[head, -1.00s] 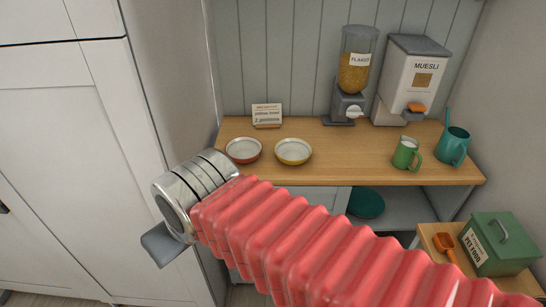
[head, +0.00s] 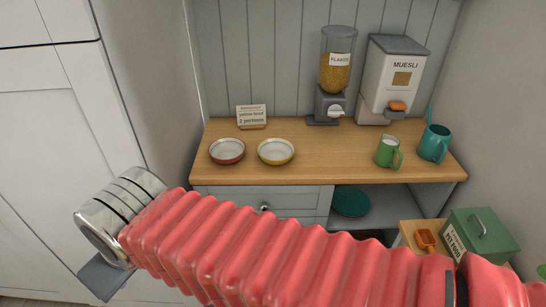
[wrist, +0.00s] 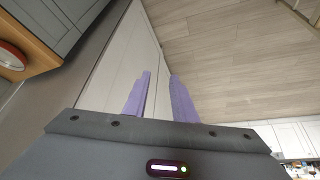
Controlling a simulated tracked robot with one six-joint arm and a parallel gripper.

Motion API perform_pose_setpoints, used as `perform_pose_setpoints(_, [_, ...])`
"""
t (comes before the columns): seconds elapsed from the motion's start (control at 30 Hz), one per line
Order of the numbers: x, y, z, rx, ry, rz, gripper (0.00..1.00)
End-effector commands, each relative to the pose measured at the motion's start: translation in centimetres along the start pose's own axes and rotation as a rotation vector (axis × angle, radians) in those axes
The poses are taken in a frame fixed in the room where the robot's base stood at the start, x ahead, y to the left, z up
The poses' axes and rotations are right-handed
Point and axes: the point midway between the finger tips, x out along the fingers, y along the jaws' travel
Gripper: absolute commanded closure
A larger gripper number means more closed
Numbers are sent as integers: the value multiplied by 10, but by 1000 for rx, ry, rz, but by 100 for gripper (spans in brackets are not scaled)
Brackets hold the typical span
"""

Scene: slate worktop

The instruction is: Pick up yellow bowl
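The yellow bowl (head: 276,152), pale inside, stands upright and looks empty on the wooden counter (head: 330,160). It is right of the red bowl (head: 227,151), with a small gap between them. My gripper (wrist: 160,75) shows two purple fingers standing apart with nothing between them, pointing toward the floor and a white cupboard. In the head view my arm's end is at lower left, in front of and left of the bowls; its fingers are hidden there. The yellow bowl is not in the wrist view; a red-rimmed bowl (wrist: 10,58) shows at its left edge.
A card (head: 251,116) reading "yellow bowl 2 portions" stands behind the bowls. A flakes dispenser (head: 336,75) and muesli dispenser (head: 395,80) stand at the back. A green mug (head: 387,152) and teal pot (head: 434,143) are on the right. A white cupboard (head: 55,130) bounds the left.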

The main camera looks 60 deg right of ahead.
Motion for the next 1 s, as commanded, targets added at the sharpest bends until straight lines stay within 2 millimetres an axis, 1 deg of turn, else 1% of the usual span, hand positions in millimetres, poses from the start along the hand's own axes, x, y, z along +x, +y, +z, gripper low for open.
perform_pose_setpoints(0.17, [0, 1, 0, -1, -2, 3, 75])
perform_pose_setpoints(0.27, [3, 7, 0, -6, -17, 21, 75])
perform_pose_setpoints(0.33, [7, 15, 1, -16, -40, 48, 75])
perform_pose_setpoints(0.4, [13, 37, 2, -32, -73, 85, 75])
perform_pose_setpoints(0.47, [18, 52, 4, -48, -110, 127, 75])
perform_pose_setpoints(0.57, [28, 80, 7, -82, -182, 205, 75])
perform_pose_setpoints(0.7, [39, 122, 12, -137, -292, 315, 75])
perform_pose_setpoints(1.0, [53, 211, 23, -270, -535, 513, 75])
